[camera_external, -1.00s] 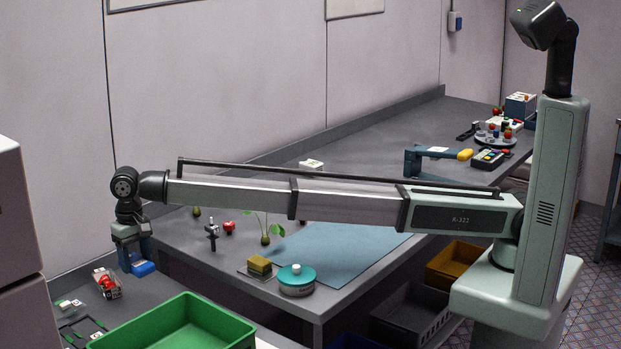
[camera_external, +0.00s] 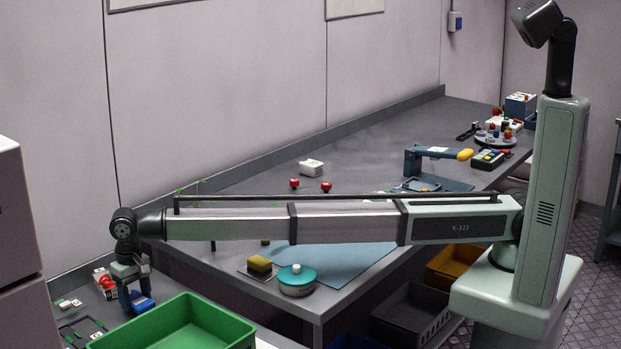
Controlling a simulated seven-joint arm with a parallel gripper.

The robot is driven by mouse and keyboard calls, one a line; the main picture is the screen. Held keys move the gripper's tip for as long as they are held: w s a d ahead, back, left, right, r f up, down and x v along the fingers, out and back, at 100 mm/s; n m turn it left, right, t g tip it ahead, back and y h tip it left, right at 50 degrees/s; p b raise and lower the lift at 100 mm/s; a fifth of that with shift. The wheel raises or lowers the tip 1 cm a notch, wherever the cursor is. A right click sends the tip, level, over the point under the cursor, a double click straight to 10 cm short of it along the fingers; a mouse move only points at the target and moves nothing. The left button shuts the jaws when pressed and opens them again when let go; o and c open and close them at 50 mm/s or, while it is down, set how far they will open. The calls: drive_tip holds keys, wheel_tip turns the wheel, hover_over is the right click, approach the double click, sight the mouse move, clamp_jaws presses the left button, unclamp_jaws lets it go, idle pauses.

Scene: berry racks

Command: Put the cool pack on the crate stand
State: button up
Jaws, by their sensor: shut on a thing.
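My gripper (camera_external: 137,296) is at the far left end of my arm, pointing down with its fingers shut on a blue cool pack (camera_external: 145,305). The cool pack is low over the grey bench, just behind the green crate's back left corner. I cannot tell whether it touches the bench. The green crate (camera_external: 217,323) stands at the front and looks empty. I cannot clearly pick out a crate stand; the part under the green crate is out of sight.
A small white-and-red punnet (camera_external: 104,283) sits just left of my gripper. A dark frame (camera_external: 84,333) lies at the lower left. A sponge (camera_external: 259,264) and a teal round tin (camera_external: 297,281) stand on the bench to the right, near a blue mat (camera_external: 345,262).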

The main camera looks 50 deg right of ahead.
sight(136, 299)
drive_tip(key=shift+f, duration=0.6)
drive_tip(key=shift+f, duration=0.15)
drive_tip(key=o, duration=1.1)
wheel_tip(136, 299, up, 12)
drive_tip(key=shift+r, duration=0.15)
